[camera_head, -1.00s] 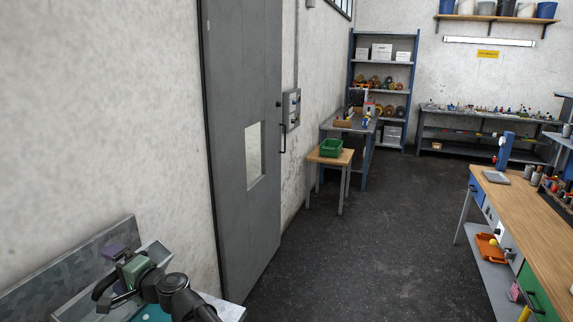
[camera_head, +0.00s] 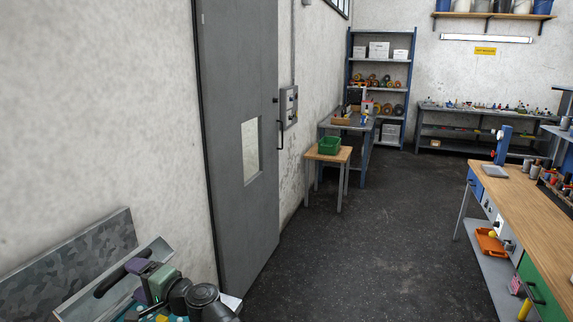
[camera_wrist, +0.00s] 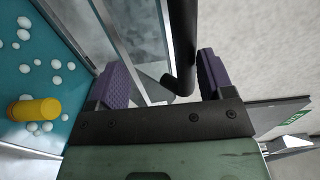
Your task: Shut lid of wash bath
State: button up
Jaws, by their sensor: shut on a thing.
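The wash bath (camera_head: 130,315) is at the bottom left of the head view, mostly cut off and covered by my arm. Its grey metal lid (camera_head: 88,303) stands tilted up in front of the metal back panel. A black bar handle (camera_head: 108,284) runs along the lid. My gripper (camera_head: 148,273) is at the handle's right end. In the wrist view, my gripper (camera_wrist: 165,76) has its purple fingers on either side of the black handle (camera_wrist: 183,45) and is shut on it. The wrist view also shows teal liquid with white bubbles in the bath (camera_wrist: 55,25).
A yellow cylinder (camera_wrist: 35,110) is in or over the teal liquid. A grey back panel (camera_head: 70,260) stands against the wall. A grey door (camera_head: 238,110) is to the right of the bath. A workbench (camera_head: 525,215) stands at the right, with open floor between.

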jog(key=s+d+f+b, duration=0.1)
jog(key=d+f+b, duration=0.3)
jog(key=f+b, duration=0.1)
jog(key=shift+s+d+f, duration=0.25)
jog(key=shift+s+f, duration=0.05)
jog(key=shift+s, duration=0.1)
jog(key=f+b, duration=0.1)
jog(key=d+f+b, duration=0.1)
jog(key=f+b, duration=0.1)
jog(key=d+f+b, duration=0.1)
jog(key=b, duration=0.1)
jog(key=shift+s+d+f, duration=0.1)
jog(key=shift+s+f, duration=0.25)
jog(key=shift+s, duration=0.05)
jog(key=f+b, duration=0.1)
jog(key=d+f+b, duration=0.1)
jog(key=f+b, duration=0.3)
jog(key=shift+s+d, duration=0.25)
jog(key=shift+f, duration=0.1)
